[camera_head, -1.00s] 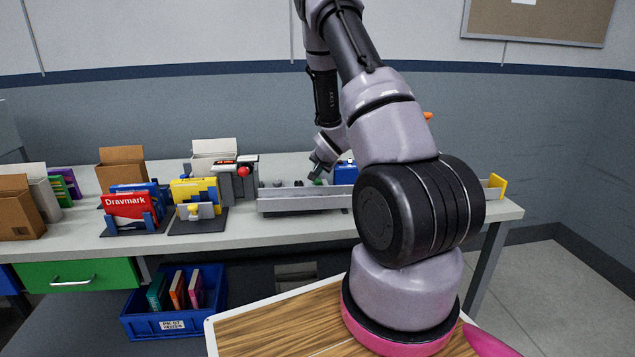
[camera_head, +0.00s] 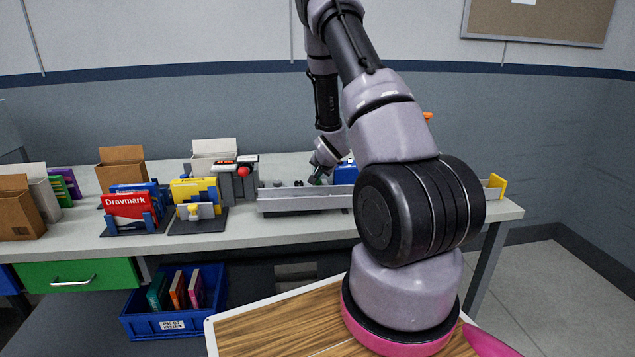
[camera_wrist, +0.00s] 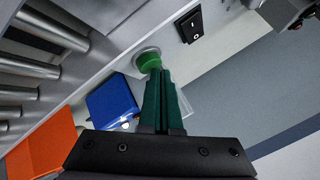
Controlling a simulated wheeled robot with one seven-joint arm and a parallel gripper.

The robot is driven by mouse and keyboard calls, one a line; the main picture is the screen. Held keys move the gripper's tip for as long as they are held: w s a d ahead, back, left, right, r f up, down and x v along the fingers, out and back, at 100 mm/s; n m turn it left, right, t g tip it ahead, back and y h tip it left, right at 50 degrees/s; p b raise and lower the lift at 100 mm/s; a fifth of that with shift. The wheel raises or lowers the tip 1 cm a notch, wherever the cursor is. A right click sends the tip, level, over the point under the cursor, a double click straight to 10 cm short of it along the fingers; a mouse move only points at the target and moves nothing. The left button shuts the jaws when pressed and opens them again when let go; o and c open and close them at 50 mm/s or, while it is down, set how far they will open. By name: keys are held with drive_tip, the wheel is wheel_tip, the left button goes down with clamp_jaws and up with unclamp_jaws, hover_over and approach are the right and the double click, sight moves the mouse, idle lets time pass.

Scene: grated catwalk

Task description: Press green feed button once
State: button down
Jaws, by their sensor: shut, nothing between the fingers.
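The green feed button (camera_wrist: 148,60) sits in a pale round collar on a light grey panel in the wrist view. My gripper (camera_wrist: 160,72) is shut and empty, its two dark green fingers together. Its fingertips overlap the lower edge of the button in that view; I cannot tell whether they touch it. In the head view my gripper (camera_head: 318,177) is small, low over the bench behind the grey rail. The button cannot be made out clearly there.
A black rocker switch (camera_wrist: 187,25) is right of the button. A blue box (camera_wrist: 112,104), an orange block (camera_wrist: 45,150) and metal rollers (camera_wrist: 30,70) lie left. In the head view, a red knob (camera_head: 243,171) and card holders stand left on the bench (camera_head: 290,230).

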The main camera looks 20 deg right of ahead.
sight(318, 182)
drive_tip(key=shift+f, duration=0.65)
idle(0.6)
drive_tip(key=shift+r, duration=3.75)
